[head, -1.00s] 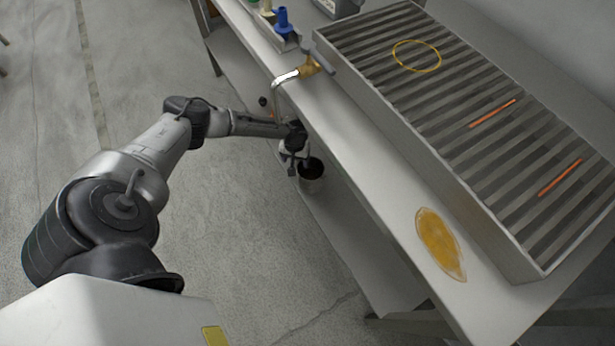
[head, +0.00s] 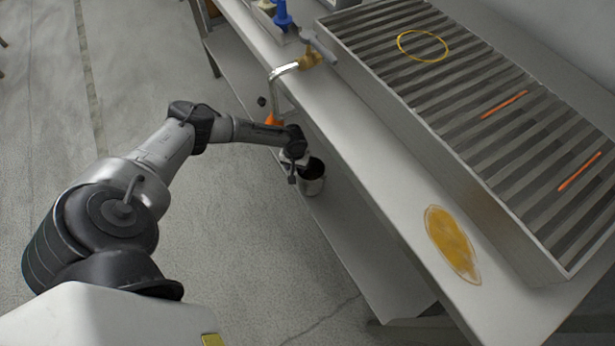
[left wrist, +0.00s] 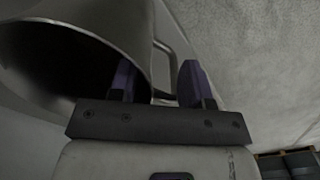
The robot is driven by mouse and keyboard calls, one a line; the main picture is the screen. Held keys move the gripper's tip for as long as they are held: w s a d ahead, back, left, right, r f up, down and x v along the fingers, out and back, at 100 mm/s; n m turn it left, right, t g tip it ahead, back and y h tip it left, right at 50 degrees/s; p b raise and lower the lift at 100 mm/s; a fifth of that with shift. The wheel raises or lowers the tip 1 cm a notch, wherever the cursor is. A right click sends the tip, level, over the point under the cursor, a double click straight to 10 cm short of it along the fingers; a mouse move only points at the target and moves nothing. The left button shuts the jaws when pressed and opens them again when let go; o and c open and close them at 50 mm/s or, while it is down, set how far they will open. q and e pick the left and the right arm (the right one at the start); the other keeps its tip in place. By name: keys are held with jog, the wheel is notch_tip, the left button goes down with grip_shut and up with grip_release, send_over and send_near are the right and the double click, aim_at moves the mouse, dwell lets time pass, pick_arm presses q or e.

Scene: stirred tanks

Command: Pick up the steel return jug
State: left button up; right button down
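The steel return jug (head: 313,185) is a grey metal can with a dark open mouth, low beside the bench in the head view. My left gripper (head: 300,167) is at its near upper side. In the left wrist view the jug (left wrist: 140,20) fills the upper left, tilted in the picture, with its thin handle (left wrist: 172,58) at its right. The left gripper (left wrist: 157,84) has its two dark fingers apart, one over the jug's mouth side and one beyond the handle. Whether either finger touches is unclear. My right gripper is not in view.
A brass tap with a bent spout (head: 285,70) overhangs the bench edge above my left forearm. The white bench (head: 365,170) carries a slatted metal tray (head: 425,115) and an amber patch (head: 453,245). A lower shelf (head: 360,255) runs beneath. The floor at left is clear.

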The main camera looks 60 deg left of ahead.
pick_arm(q)
grip_shut()
jog(key=shift+r, duration=0.1)
dwell(0.7)
